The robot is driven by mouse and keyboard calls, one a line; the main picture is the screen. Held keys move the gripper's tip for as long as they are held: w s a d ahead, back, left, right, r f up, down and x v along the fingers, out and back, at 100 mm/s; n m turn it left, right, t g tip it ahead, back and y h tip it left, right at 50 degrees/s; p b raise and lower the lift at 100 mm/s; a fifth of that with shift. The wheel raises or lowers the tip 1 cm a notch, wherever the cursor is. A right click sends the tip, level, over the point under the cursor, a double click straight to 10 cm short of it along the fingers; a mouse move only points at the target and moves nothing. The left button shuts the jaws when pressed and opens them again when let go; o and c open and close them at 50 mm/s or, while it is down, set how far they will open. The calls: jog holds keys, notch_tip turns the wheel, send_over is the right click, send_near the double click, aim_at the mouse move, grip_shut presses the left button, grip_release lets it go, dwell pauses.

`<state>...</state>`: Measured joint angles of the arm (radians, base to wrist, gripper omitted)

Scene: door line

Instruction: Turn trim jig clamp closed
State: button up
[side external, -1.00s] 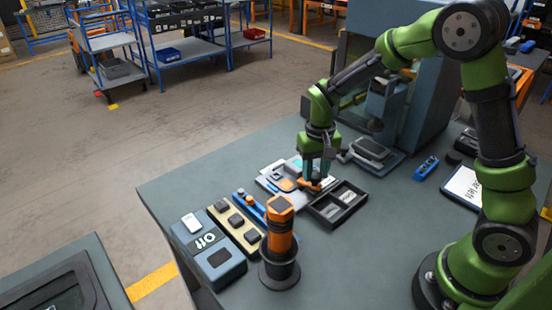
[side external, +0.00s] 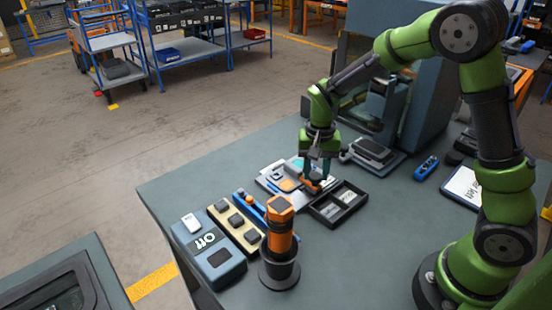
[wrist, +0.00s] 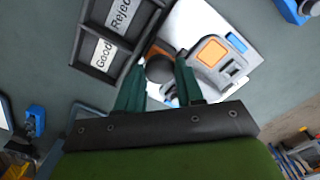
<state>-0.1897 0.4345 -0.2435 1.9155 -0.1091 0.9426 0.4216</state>
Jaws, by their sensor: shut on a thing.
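The trim jig (side external: 268,185) is a grey fixture with an orange square on the table; it also shows in the wrist view (wrist: 222,68). Its clamp appears as an orange part (side external: 313,188) at the jig's right end. In the wrist view a dark round knob (wrist: 160,69) with orange beside it sits between my fingers. My gripper (side external: 318,180) points down and is shut on this clamp handle. The fingers hide part of the clamp, so its exact angle is hard to tell.
A black two-part tray (side external: 338,205), labelled Good and Reject in the wrist view (wrist: 82,42), stands close beside the clamp. An orange-and-black post (side external: 281,240) and a blue box (side external: 209,253) reading "Off" stand nearer the camera.

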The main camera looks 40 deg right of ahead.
aim_at(315, 175)
jog(key=o, duration=1)
jog(key=shift+o, duration=0.2)
notch_tip(315, 175, up, 17)
